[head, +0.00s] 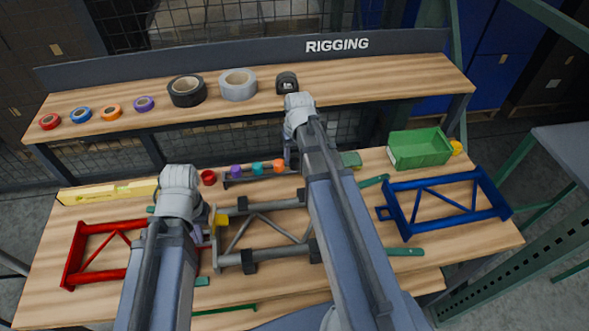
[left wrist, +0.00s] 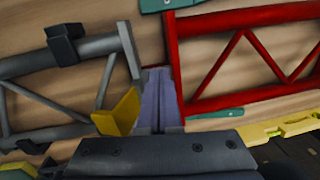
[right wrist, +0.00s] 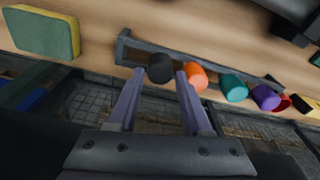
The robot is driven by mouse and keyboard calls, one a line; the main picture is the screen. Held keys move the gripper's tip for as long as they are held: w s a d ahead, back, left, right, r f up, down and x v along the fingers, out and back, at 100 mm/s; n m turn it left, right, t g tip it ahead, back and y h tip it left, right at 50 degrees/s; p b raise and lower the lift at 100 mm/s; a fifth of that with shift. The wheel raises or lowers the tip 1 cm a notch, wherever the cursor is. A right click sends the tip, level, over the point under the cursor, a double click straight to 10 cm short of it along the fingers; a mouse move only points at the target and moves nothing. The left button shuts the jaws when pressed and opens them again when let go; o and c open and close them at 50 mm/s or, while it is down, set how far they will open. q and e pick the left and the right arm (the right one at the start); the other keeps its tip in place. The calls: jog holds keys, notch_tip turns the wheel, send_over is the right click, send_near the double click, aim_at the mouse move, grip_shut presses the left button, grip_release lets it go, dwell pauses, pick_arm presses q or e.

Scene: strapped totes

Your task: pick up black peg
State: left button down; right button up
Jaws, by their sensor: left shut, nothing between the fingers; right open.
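The black peg (right wrist: 160,68) stands at the end of a grey rack (right wrist: 220,68) in the right wrist view, beside the orange peg (right wrist: 196,76). My right gripper (right wrist: 159,84) is open, with its fingertips on either side of the black peg's near side. I cannot tell whether they touch it. In the head view my right gripper (head: 288,156) is over the rack's right end and the black peg is hidden. My left gripper (left wrist: 156,72) is shut and empty between the grey frame (left wrist: 105,50) and the red frame (left wrist: 172,60).
A teal peg (right wrist: 233,87) and a purple peg (right wrist: 265,97) stand farther along the rack. A green-yellow sponge (right wrist: 45,32) lies nearby. A green bin (head: 420,148) and a blue frame (head: 445,205) are at the right. Tape rolls (head: 187,91) line the upper shelf.

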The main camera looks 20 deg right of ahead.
pick_arm(q)
notch_tip(320, 180, down, 3)
jog(key=shift+r+b, duration=0.15)
jog(key=shift+b, duration=0.65)
pick_arm(e)
notch_tip(320, 180, down, 3)
jog(key=shift+w+r, duration=0.1)
jog(key=shift+r, duration=0.15)
pick_arm(q)
jog(key=shift+r, duration=0.1)
pick_arm(e)
grip_shut()
